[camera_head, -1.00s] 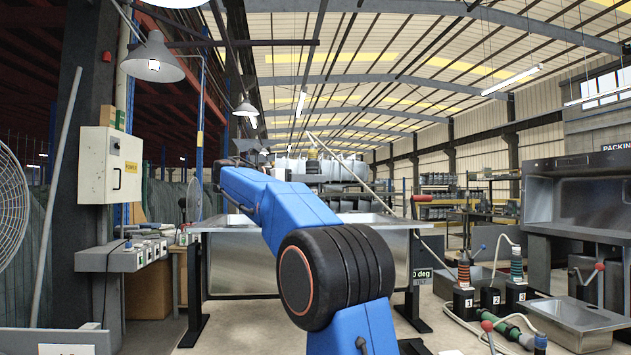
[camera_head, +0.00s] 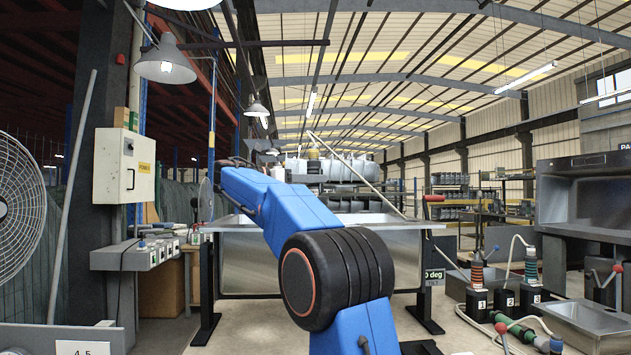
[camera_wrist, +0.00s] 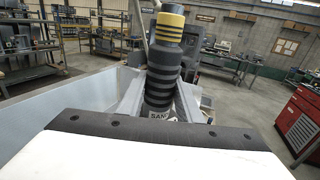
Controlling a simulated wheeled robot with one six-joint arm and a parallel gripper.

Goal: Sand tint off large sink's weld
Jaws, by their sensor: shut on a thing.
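My gripper (camera_wrist: 165,108) is shut on a dark ribbed sanding tool (camera_wrist: 161,75) with yellow bands near its top. The tool stands upright between the grey fingers, and part of a label reading "SAN" shows low on it. The large steel sink (camera_head: 262,262) stands on a dark-legged stand straight ahead in the head view, behind my blue arm. A steel sheet, likely its wall, shows left of the tool in the wrist view (camera_wrist: 75,95). In the head view my arm hides the gripper. The weld and any tint cannot be made out, nor whether the tool touches the sink.
A sign reading "0 deg TILT" (camera_head: 434,277) hangs at the stand's right. Numbered black holders (camera_head: 505,301) with hoses and a smaller sink (camera_head: 590,320) are at right. A switch shelf (camera_head: 135,257) and fan (camera_head: 18,200) are at left. A red cabinet (camera_wrist: 300,118) shows in the wrist view.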

